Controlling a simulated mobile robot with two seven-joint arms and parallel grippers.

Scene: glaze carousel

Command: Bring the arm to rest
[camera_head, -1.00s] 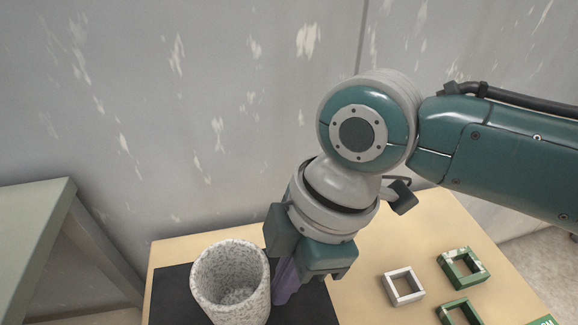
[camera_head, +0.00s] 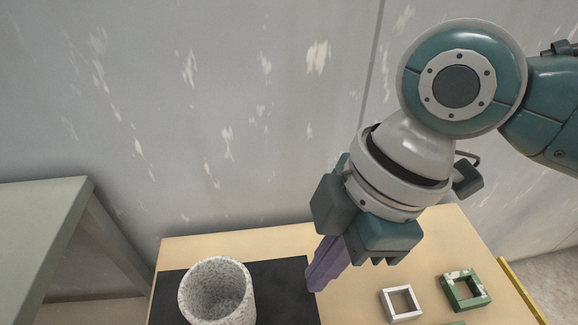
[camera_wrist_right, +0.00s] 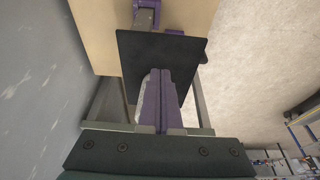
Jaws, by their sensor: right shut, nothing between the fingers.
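My right gripper (camera_head: 318,280) is in the head view, its purple fingers pointing down and shut with nothing held. It hangs beside the right edge of the black mat, right of the speckled cup, and does not touch the cup. In the right wrist view my purple fingers (camera_wrist_right: 157,98) lie together in front of the black mat (camera_wrist_right: 160,45). The speckled white cup (camera_head: 217,293) stands upright on the mat (camera_head: 280,275) in the head view; in the wrist view it is mostly hidden behind the fingers. My left gripper is not in view.
A wooden table (camera_head: 225,243) carries the mat. A white square frame (camera_head: 401,303) and a green square frame (camera_head: 464,289) lie at its right. A grey-green table (camera_head: 40,225) stands at the left. A grey wall (camera_head: 200,100) is behind.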

